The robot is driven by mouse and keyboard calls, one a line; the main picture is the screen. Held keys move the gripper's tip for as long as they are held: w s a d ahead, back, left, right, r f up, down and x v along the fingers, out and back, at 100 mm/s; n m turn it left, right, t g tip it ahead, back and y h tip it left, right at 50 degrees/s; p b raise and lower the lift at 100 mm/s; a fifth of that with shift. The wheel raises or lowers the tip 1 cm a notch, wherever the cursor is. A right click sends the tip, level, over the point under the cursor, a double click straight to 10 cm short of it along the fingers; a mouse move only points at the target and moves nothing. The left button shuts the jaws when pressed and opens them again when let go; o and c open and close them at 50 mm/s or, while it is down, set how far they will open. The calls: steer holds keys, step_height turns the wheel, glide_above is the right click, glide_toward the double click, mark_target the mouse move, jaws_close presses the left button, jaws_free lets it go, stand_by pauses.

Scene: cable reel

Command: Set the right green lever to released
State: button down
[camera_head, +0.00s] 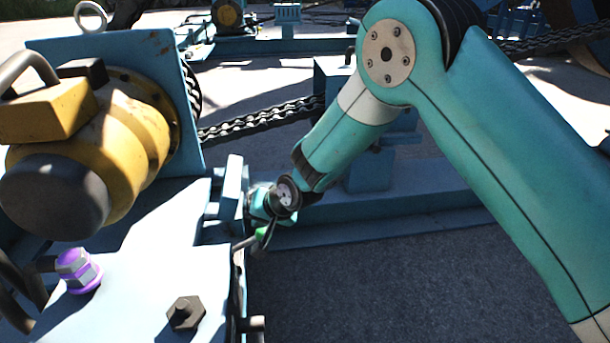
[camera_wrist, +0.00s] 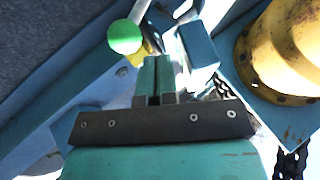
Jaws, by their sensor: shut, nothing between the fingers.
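A green lever knob (camera_wrist: 125,36) on a pale rod shows at the upper middle of the wrist view. In the head view, a small part of the green lever (camera_head: 262,233) shows at the right side of the blue machine frame, partly hidden by my arm's end. It is the only green lever I can make out. My gripper (camera_wrist: 157,62) is shut and empty, its fingertips just right of and below the knob in the wrist view. A gap shows between them there. Whether they touch in depth, and the lever's setting, I cannot tell.
A yellow motor (camera_head: 120,140) stands on the blue frame (camera_head: 140,285) at left. A purple bolt (camera_head: 78,270) and a dark bolt (camera_head: 185,313) sit on its top. A chain (camera_head: 260,122) runs behind. The asphalt (camera_head: 400,285) on the right is clear.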

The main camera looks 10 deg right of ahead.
steer(key=d+p+v, duration=0.1)
steer(key=p+v, duration=0.4)
steer(key=v, duration=1.5)
steer(key=shift+f, duration=0.2)
steer(key=s+d+r+n+g+h, duration=0.1)
steer(key=s+d+r+n+g, duration=0.25)
steer(key=s+r, duration=0.55)
steer(key=s+d+r+n+g+h, duration=0.15)
steer(key=s+d+r+n, duration=0.35)
steer(key=s, duration=0.7)
step_height(320, 180, up, 34)
steer(key=a+p, duration=0.1)
steer(key=p, duration=3.2)
steer(key=shift+s+y, duration=0.25)
steer(key=shift+y, duration=0.1)
steer(key=shift+f, duration=0.1)
